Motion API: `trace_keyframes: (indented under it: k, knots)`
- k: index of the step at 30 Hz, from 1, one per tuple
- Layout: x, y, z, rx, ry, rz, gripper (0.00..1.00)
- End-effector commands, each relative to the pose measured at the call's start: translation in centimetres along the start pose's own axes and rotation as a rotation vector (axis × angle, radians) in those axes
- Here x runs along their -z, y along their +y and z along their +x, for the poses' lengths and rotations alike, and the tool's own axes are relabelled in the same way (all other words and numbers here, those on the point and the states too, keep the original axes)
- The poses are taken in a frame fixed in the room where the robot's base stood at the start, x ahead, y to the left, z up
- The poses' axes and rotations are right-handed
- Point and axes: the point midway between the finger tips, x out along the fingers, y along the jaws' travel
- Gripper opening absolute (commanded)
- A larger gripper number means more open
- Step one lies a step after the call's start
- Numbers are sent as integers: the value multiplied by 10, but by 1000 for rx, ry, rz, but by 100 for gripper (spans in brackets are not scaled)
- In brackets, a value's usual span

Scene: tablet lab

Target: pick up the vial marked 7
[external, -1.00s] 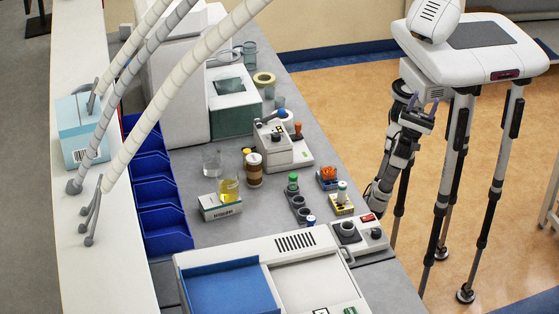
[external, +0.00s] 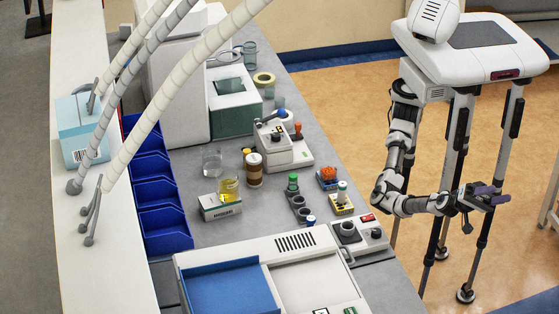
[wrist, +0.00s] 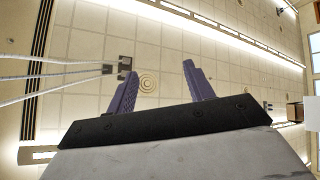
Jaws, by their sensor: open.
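No mark 7 can be read on any vial. A green-capped vial (external: 293,182) stands at the far end of a dark grey rack (external: 298,205) on the bench. A blue-capped vial (external: 310,220) is at its near end. A vial with a pale cap (external: 342,187) stands in a small yellow rack (external: 342,206) to the right. My gripper (external: 492,194) is open and empty, out over the floor to the right of the bench. In the wrist view its two purple fingers (wrist: 158,70) are apart against the ceiling, with no vial in sight.
A beaker of yellow liquid (external: 228,189) stands on a box, beside a brown jar (external: 254,170). A white device (external: 286,148) is behind the racks. A small instrument (external: 360,232) and a large blue-and-white machine (external: 228,290) are in front. The tan floor (external: 350,110) is open.

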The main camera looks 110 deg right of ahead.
Motion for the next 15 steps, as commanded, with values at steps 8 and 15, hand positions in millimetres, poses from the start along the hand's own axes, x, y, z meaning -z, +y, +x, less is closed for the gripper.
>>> trace_keyframes:
  k: [8,15]
  knots:
    - [-68,95,5,-50,-334,145,52]
    - [-141,183,-75,-164,-803,306,52]
